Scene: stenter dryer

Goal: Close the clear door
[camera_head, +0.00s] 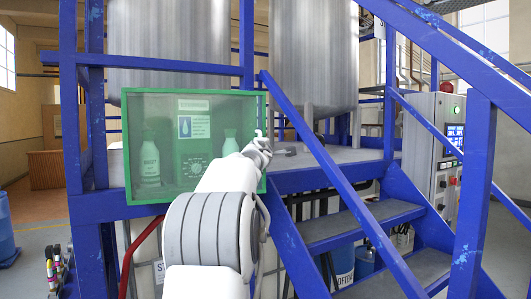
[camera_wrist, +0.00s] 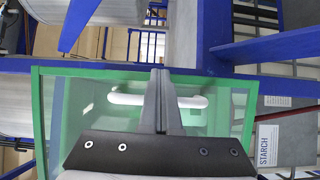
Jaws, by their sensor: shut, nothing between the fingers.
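The clear door (camera_head: 170,110) is a green-tinted see-through panel in a green frame, on a box fixed to the blue structure. Through it I see two pale bottles (camera_head: 149,160) and a sign. In the wrist view the green frame (camera_wrist: 110,72) surrounds the panel, with a white bar handle (camera_wrist: 125,99) on it. My gripper (camera_wrist: 160,74) is shut and empty. Its fingers cross in front of the middle of the handle; I cannot tell whether they touch it. In the head view my arm hides the box's lower right. I cannot tell whether the door stands slightly ajar.
Blue stairs and railings (camera_head: 340,180) rise just right of my arm. Large steel tanks (camera_head: 313,60) stand behind the box. A grey control panel (camera_head: 447,135) is at the right. A blue post (camera_head: 70,100) stands left of the box.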

